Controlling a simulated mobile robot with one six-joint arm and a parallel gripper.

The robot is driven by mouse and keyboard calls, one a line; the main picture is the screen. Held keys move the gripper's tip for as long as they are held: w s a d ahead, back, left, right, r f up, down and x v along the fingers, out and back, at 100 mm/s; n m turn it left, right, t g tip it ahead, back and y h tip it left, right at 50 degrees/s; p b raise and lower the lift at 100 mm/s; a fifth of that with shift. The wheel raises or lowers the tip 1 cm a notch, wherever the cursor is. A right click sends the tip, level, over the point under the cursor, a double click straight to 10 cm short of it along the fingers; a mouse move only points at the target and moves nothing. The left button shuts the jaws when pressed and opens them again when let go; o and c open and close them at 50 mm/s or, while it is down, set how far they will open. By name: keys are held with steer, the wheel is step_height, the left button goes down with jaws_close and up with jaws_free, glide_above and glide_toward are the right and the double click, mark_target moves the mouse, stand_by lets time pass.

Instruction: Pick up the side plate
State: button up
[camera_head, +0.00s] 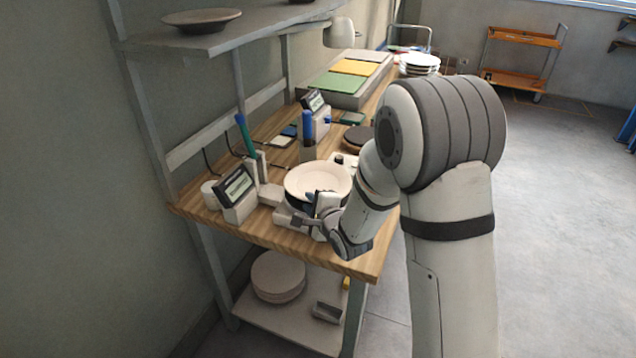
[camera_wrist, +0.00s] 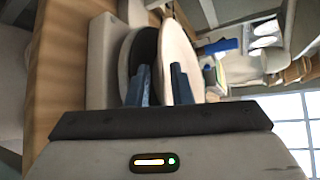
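The cream side plate (camera_head: 318,178) lies face up over a dark round disc on a light-coloured device on the wooden bench. My gripper (camera_head: 312,206) is at the plate's near rim. In the wrist view, turned sideways, the plate (camera_wrist: 176,50) and the dark disc (camera_wrist: 146,48) show ahead of the two blue fingers. The fingers of my gripper (camera_wrist: 161,85) stand apart, one on each side of the plate's rim, with a gap between them. Whether either finger touches the plate is hard to tell. My arm and wrist hide part of the device.
The wooden bench (camera_head: 350,262) holds a display unit (camera_head: 237,190) left of the plate and a pen holder (camera_head: 307,150) behind it. Several plates (camera_head: 278,277) are stacked on the lower shelf. Another plate stack (camera_head: 419,62) stands far back. Open floor lies right.

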steer(key=shift+x, duration=0.95)
jaws_close()
